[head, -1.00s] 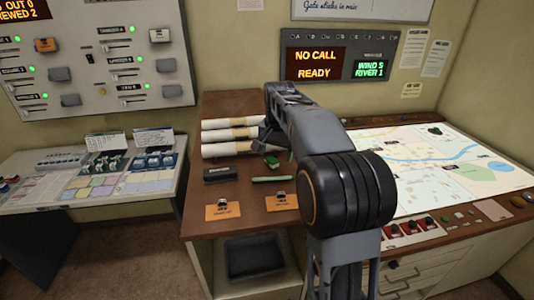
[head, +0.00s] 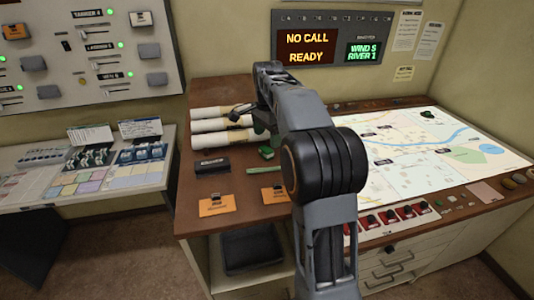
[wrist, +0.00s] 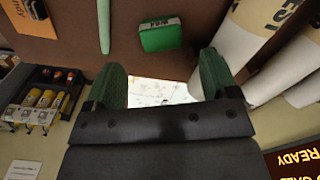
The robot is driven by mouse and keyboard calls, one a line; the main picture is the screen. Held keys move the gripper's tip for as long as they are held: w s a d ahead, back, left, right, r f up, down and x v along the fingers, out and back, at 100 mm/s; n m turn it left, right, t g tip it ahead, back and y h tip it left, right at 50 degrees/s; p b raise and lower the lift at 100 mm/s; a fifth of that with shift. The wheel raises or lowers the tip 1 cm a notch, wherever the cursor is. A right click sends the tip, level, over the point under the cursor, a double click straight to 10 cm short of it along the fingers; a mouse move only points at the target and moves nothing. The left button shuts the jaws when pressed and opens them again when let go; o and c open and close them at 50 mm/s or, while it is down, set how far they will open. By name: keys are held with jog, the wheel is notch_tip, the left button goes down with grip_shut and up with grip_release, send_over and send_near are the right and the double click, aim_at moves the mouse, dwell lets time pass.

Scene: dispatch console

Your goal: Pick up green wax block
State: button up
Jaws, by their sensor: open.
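The green wax block (wrist: 161,35) lies on the brown desk top (wrist: 120,45), just beyond my fingertips in the wrist view. It also shows in the head view (head: 266,153), small, to the left of my arm. My gripper (wrist: 163,75) is open and empty, with green-padded fingers spread apart. The block is apart from both fingers. In the head view my gripper is mostly hidden behind my arm.
A long green strip (wrist: 104,25) lies beside the block. Rolled papers (head: 222,125) are stacked behind, and a black case (head: 212,165) sits to the left. Orange cards (head: 217,205) lie near the front edge. A lit map table (head: 430,155) is on the right.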

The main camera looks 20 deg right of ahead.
aim_at(266, 149)
jog(key=shift+a+f+p, duration=0.2)
jog(key=shift+f+p, duration=0.45)
jog(key=shift+f, duration=2.3)
jog(key=c, duration=1.1)
jog(key=shift+r, duration=0.1)
jog(key=shift+r, duration=0.55)
jog(key=s+r+b, duration=0.1)
jog(key=s+r, duration=0.3)
jog(key=s+a+r+b, duration=0.1)
jog(key=s+r+b, duration=0.1)
jog(key=s, duration=0.3)
jog(key=s+a+r+b, duration=0.1)
jog(key=s+r+b, duration=0.1)
jog(key=s+r, duration=0.2)
jog(key=shift+s+r, duration=0.4)
jog(key=shift+r, duration=0.45)
